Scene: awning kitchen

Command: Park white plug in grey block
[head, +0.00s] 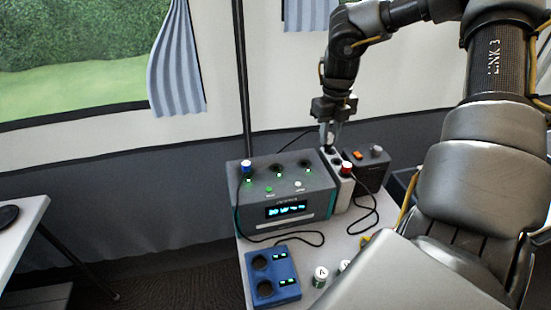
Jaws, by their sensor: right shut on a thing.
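My right gripper (329,134) points down above the narrow light grey block (342,190), shut on what looks like the white plug, mostly hidden between the fingers. A black cable runs left from near the fingers behind the power station. The grey block stands upright between the power station and a dark box. A red plug (346,167) sits on its top, nearer the front. I cannot tell whether the white plug touches the block. My left gripper is not in view.
The grey power station (284,195) has a lit display and a blue plug (246,166) in its top. A dark box (373,168) with an orange switch stands right of the block. A blue charger (272,276) and small cans (320,275) are in front. Cables loop across the table.

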